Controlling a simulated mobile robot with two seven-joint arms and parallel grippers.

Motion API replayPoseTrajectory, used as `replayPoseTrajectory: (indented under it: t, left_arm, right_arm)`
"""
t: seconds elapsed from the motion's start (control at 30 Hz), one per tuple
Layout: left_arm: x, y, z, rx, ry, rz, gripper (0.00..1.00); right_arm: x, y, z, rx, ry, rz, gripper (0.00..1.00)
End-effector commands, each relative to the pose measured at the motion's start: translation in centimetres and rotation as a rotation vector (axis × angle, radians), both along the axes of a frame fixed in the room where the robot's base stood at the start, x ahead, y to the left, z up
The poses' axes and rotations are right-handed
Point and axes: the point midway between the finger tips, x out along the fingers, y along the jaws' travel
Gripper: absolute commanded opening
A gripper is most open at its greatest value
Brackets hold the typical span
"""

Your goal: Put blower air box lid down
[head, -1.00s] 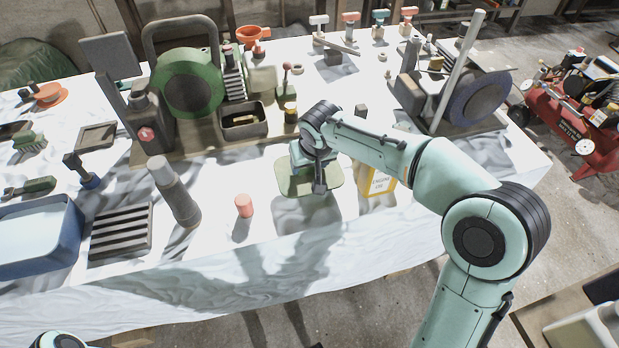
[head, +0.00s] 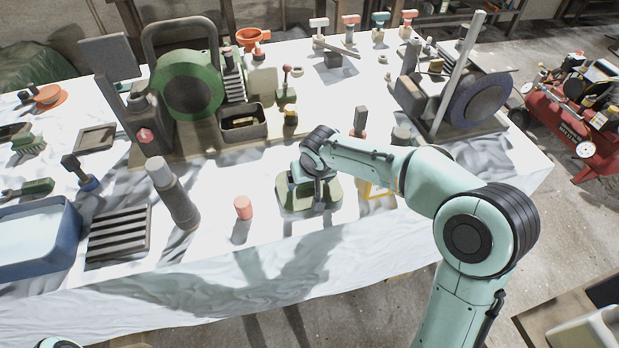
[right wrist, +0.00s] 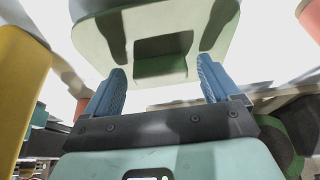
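The lid (head: 290,205) is a green rounded plate with a raised block in its middle. In the head view it lies flat on the white cloth at the front middle of the table. The right wrist view shows the lid (right wrist: 100,45) just beyond my fingertips, its block between them. My right gripper (head: 318,195) is directly above the lid, pointing down. Its blue fingers (right wrist: 162,82) are spread, with a gap on each side of the block. The green blower (head: 187,82) stands at the back left. My left gripper is out of view.
A pink cylinder (head: 243,207) stands left of the lid. A yellow-edged can (head: 378,190) is close on its right, partly behind my arm. A dark open box (head: 243,134) sits behind it. The cloth in front of the lid is clear.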

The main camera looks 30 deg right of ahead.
Motion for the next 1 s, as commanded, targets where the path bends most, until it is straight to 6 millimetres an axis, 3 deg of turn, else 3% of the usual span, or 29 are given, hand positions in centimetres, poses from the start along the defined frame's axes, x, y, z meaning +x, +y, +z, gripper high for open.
replayPoseTrajectory:
  t: [0.37,0.8,1.0]
  left_arm:
    - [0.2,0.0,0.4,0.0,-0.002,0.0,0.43]
    - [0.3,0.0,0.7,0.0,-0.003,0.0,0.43]
    - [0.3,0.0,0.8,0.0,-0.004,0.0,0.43]
  right_arm:
    - [-0.1,0.1,1.0,0.0,-0.004,0.0,0.89]
    - [-3.5,0.8,9.2,0.001,-0.005,0.001,0.89]
    - [-4.3,1.1,11.2,0.0,-0.002,0.001,0.89]
